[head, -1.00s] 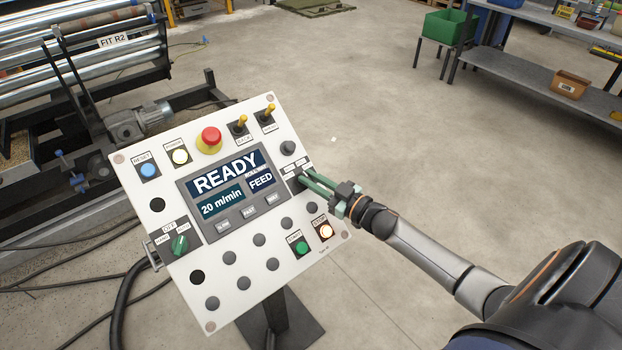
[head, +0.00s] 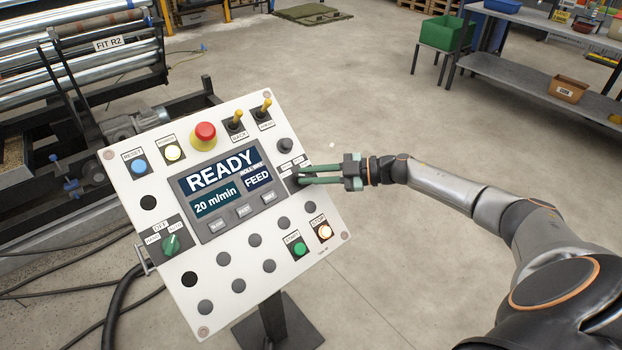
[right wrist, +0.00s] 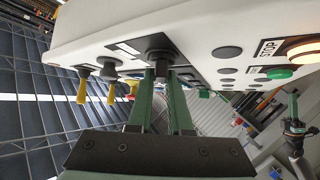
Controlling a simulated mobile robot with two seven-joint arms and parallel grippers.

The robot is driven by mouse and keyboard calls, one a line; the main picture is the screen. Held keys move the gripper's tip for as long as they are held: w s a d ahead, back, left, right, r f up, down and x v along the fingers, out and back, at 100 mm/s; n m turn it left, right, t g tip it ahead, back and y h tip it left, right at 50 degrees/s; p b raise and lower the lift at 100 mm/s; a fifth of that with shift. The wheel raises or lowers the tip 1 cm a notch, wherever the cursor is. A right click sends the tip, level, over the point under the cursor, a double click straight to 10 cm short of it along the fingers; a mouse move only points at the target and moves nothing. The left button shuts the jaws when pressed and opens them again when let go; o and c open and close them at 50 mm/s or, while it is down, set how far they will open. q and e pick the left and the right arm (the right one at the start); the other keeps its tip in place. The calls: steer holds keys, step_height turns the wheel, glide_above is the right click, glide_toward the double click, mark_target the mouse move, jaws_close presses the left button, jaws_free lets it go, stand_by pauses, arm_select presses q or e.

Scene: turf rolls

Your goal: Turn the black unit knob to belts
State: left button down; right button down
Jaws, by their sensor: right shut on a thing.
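The black unit knob (head: 292,181) is on the right side of a white control panel (head: 217,277), beside the screen, with small labels above it too small to read. My right gripper (head: 303,181) comes in from the right and is shut on this knob. In the right wrist view the dark knob (right wrist: 158,52) sits between the tips of the green fingers (right wrist: 160,78). The fingers hide part of the knob, so its pointing direction cannot be told. The screen (head: 222,180) reads READY, 20 m/min and FEED. My left gripper (right wrist: 293,105) shows small at the right wrist view's edge.
A red emergency button (head: 204,133), two yellow toggles (head: 236,119) and a green selector (head: 171,244) are on the panel. A lit stop button (head: 324,232) and green start button (head: 299,249) are below the knob. Open floor lies to the right.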

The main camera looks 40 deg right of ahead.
steer(key=shift+w+r+n, duration=0.1)
steer(key=shift+n, duration=0.3)
steer(key=c, duration=0.8)
jaws_free()
steer(key=shift+a, duration=0.1)
steer(key=shift+c, duration=0.2)
steer(key=b+v, duration=0.1)
steer(key=v, duration=1.1)
steer(key=shift+d, duration=0.35)
steer(key=shift+r, duration=0.1)
